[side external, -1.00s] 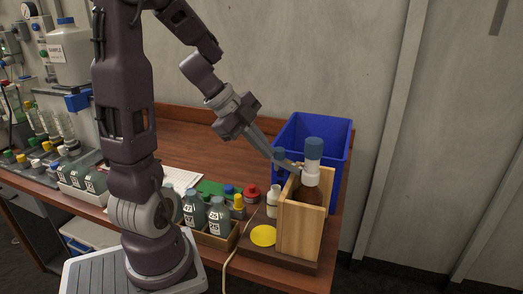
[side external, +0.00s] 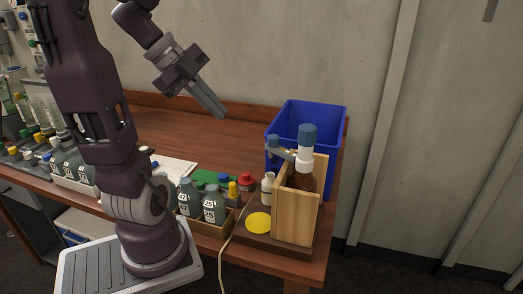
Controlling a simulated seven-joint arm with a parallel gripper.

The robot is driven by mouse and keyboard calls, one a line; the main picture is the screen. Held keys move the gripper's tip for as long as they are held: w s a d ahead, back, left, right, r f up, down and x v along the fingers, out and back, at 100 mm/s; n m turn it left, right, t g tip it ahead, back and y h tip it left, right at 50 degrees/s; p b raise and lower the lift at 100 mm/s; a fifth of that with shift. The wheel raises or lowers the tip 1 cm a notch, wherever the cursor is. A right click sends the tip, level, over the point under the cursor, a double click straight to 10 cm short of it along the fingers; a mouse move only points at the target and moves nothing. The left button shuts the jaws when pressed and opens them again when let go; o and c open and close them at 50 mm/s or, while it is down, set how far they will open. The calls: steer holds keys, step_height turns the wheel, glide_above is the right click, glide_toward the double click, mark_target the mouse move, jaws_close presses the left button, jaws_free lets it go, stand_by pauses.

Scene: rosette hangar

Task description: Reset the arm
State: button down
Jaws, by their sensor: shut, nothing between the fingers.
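My gripper (side external: 218,110) is in the air above the back middle of the wooden bench (side external: 226,143). Its fingers point down and to the right. They are together with nothing between them. It is up and to the left of the blue bin and clear of all objects on the bench.
A blue bin (side external: 328,121) stands at the bench's right end. In front are a brown bottle with a blue cap (side external: 306,134) in a wooden holder (side external: 292,217), a small white bottle (side external: 267,188), a yellow disc (side external: 258,222) and labelled bottles (side external: 213,205) in a tray. The back middle is clear.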

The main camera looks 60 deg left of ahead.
steer(key=w+d+r+n+t+y, duration=0.2)
steer(key=w+r+n+t+y, duration=0.5)
steer(key=w+r, duration=0.55)
steer(key=s+d+f+n+g+h, duration=0.4)
steer(key=s+d+f+n+g, duration=0.2)
steer(key=s+d+f, duration=0.9)
steer(key=shift+s+d+f+g, duration=0.2)
steer(key=shift+s+d+g, duration=0.6)
steer(key=shift+d+g, duration=0.4)
